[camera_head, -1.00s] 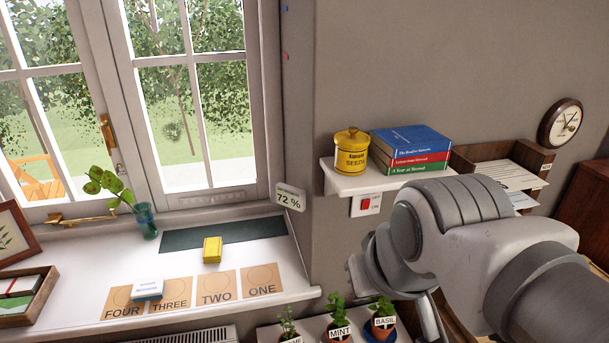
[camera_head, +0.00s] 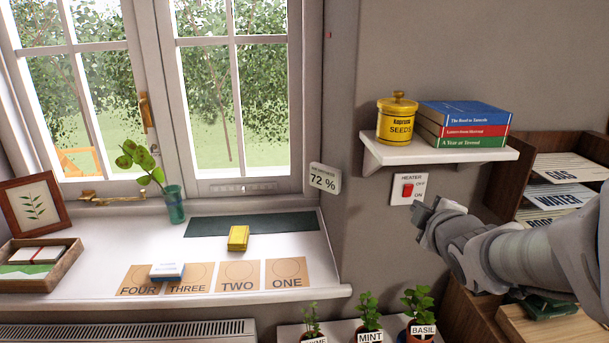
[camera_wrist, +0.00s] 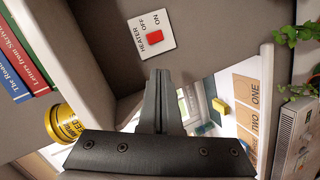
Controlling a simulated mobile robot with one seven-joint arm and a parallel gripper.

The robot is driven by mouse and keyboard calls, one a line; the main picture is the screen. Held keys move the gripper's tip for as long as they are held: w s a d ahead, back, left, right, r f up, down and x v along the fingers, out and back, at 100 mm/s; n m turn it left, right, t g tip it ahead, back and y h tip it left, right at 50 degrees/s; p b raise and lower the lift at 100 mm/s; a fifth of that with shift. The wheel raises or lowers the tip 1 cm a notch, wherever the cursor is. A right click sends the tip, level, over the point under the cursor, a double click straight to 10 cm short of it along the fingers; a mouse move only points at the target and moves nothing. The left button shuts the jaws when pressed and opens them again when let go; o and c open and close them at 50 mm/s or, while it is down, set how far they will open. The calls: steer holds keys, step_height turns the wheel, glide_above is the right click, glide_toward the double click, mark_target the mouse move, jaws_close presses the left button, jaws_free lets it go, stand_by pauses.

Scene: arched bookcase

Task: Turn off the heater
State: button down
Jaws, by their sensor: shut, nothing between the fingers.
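The heater switch is a white plate with a red button (camera_head: 408,190) and the words HEATER, OFF and ON, on the wall under the shelf. OFF is printed above ON. In the wrist view the red button (camera_wrist: 155,37) shows beyond the fingertips. I cannot tell which way it is set. My gripper (camera_head: 418,213) is just below and right of the plate in the head view. Its fingers are closed together and empty, and in the wrist view the fingertips (camera_wrist: 157,72) appear apart from the switch. The heater (camera_head: 130,330) is a white radiator below the windowsill.
A shelf (camera_head: 450,155) with a yellow seed tin (camera_head: 396,120) and books (camera_head: 463,125) juts out above the switch. A paper rack (camera_head: 525,185) stands to the right. Potted herbs (camera_head: 369,318) stand below. The wall around the switch is clear.

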mark_target(410, 188)
steer(key=s+d+f+n+t+y+b, duration=0.2)
steer(key=d+f+n+t+b, duration=0.3)
steer(key=b, duration=0.3)
steer(key=shift+s+f+n+t, duration=0.25)
steer(key=shift+f+n, duration=0.25)
steer(key=shift+f, duration=0.3)
steer(key=shift+w, duration=0.1)
steer(key=w, duration=0.4)
steer(key=w+r+b, duration=0.1)
steer(key=w, duration=0.4)
steer(key=w+r, duration=0.1)
steer(key=w, duration=0.3)
steer(key=shift+w+a+r, duration=0.15)
steer(key=shift+w+a, duration=0.15)
steer(key=shift+w, duration=0.1)
steer(key=shift+r, duration=0.1)
